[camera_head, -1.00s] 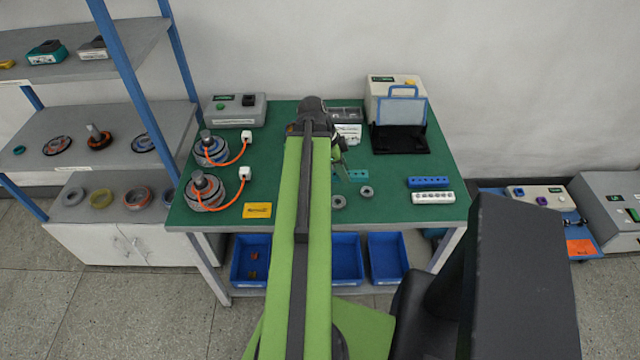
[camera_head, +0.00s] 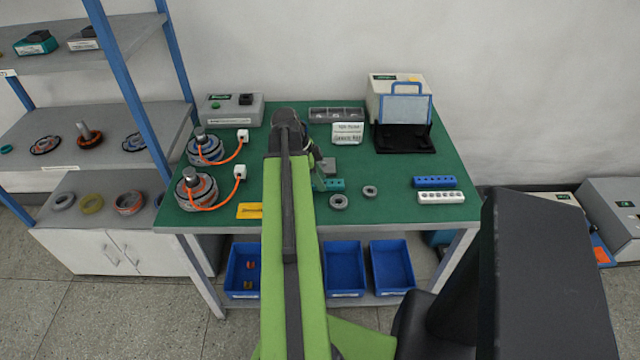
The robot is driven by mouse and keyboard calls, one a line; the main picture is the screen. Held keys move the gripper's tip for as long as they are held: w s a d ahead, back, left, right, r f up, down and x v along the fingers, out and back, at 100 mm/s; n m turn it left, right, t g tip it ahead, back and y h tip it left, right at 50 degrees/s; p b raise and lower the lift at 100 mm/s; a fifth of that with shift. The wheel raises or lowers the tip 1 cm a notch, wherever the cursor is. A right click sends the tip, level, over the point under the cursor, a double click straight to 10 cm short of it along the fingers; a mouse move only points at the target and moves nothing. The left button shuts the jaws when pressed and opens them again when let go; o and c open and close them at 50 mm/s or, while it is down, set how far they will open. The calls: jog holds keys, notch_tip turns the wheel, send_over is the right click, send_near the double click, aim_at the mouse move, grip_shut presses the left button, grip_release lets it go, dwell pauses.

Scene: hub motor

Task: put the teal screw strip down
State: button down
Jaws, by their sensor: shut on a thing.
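The teal screw strip (camera_head: 334,185) is a small block with dark holes, low over the green table (camera_head: 395,215) or touching it; I cannot tell which. My gripper (camera_head: 323,181) is shut on its left end, partly hidden behind my green arm. Two grey rings, one nearer (camera_head: 338,201) and one to the right (camera_head: 370,191), lie on the mat just to the right of and in front of the strip.
A blue strip (camera_head: 435,182) and a white strip (camera_head: 441,197) lie at the right. Two motors with orange cables (camera_head: 197,188) stand at the left, near a yellow card (camera_head: 250,211). White labelled boxes (camera_head: 347,133) stand behind. The mat between the rings and the blue strip is clear.

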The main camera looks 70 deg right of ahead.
jog(key=c, duration=1.1)
grip_release()
jog(key=shift+o, duration=0.2)
jog(key=shift+w+r+p, duration=0.1)
jog(key=shift+r+p, duration=0.25)
jog(key=shift+r, duration=0.1)
jog(key=p+v, duration=1)
jog(key=v, duration=0.1)
jog(key=shift+w+r, duration=0.1)
